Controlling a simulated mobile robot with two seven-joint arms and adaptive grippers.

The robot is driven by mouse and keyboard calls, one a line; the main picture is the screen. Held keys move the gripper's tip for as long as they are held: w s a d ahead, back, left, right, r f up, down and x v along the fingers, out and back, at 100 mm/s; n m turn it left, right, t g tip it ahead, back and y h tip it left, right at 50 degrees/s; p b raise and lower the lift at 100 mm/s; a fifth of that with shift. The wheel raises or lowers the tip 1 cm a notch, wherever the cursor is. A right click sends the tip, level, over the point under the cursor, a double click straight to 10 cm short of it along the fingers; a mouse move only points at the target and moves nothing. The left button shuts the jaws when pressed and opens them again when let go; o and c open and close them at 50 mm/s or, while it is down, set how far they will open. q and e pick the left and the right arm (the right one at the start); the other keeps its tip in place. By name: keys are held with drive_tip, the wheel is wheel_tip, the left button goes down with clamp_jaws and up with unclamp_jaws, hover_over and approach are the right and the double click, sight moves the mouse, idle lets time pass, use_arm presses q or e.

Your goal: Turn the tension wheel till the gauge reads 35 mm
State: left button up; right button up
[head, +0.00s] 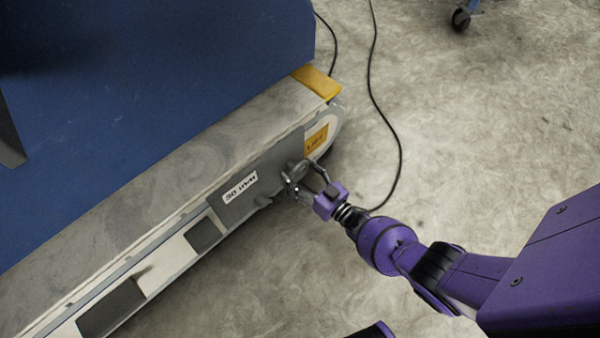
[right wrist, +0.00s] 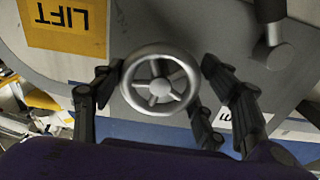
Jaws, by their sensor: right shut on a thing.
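The tension wheel (right wrist: 160,88) is a small grey spoked handwheel on the machine's grey side plate. It also shows in the head view (head: 297,172), partly covered by the fingers. My right gripper (head: 303,181) is shut on the wheel. In the right wrist view its dark fingers (right wrist: 163,70) stand on the left and right of the rim. The gauge label (head: 240,187) is white with black writing that seems to read 30 mm, though it is small. In the right wrist view only part of this label (right wrist: 226,117) shows beside a finger. My left gripper is not in view.
A yellow LIFT label (right wrist: 68,24) is beside the wheel. A dark lever (right wrist: 270,30) sticks out at the upper right of the wrist view. The blue belt (head: 180,90) fills the upper left. A black cable (head: 385,110) lies on the open concrete floor.

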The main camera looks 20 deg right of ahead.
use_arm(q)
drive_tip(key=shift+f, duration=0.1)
use_arm(e)
drive_tip(key=n+b, duration=0.1)
drive_tip(key=n, duration=0.3)
drive_tip(key=shift+d, duration=0.15)
drive_tip(key=n+b, duration=0.1)
drive_tip(key=n, duration=0.2)
drive_tip(key=shift+d, duration=0.1)
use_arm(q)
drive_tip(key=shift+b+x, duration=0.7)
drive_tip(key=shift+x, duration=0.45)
use_arm(e)
drive_tip(key=shift+w+r+n, duration=0.1)
drive_tip(key=shift+r+n, duration=0.05)
drive_tip(key=shift+n, duration=1.55)
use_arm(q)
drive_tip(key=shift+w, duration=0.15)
use_arm(e)
drive_tip(key=o, duration=1.2)
drive_tip(key=shift+c, duration=0.2)
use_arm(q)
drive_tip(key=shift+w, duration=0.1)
